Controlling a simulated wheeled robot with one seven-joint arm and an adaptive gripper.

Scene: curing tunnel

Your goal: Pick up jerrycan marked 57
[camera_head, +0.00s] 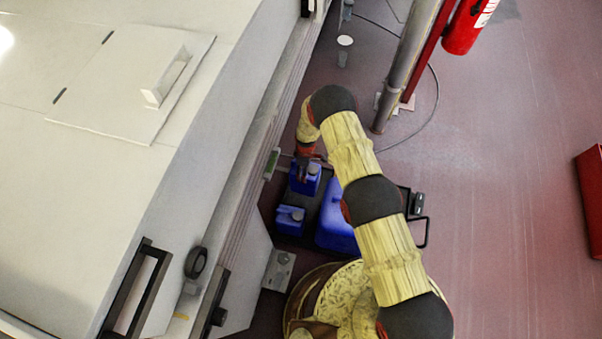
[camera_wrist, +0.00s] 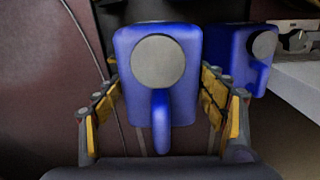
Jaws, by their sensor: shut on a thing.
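A blue jerrycan (camera_wrist: 127,62) with a round grey cap and a blue handle stands between the two yellow fingers of my gripper (camera_wrist: 160,112) in the wrist view. The fingers are shut on its sides. In the head view the same jerrycan (camera_head: 306,184) is under my gripper (camera_head: 304,166), at the end of my arm. A second blue jerrycan (camera_wrist: 233,62) is to its right in the wrist view; it also shows below the held one in the head view (camera_head: 290,220). No number can be read on either jerrycan.
A larger blue container (camera_head: 334,225) sits beside the jerrycans on a dark cart or tray (camera_head: 311,212). The pale machine wall (camera_head: 200,150) runs close on the left. A grey post (camera_head: 408,62) and red extinguisher (camera_head: 466,28) stand beyond.

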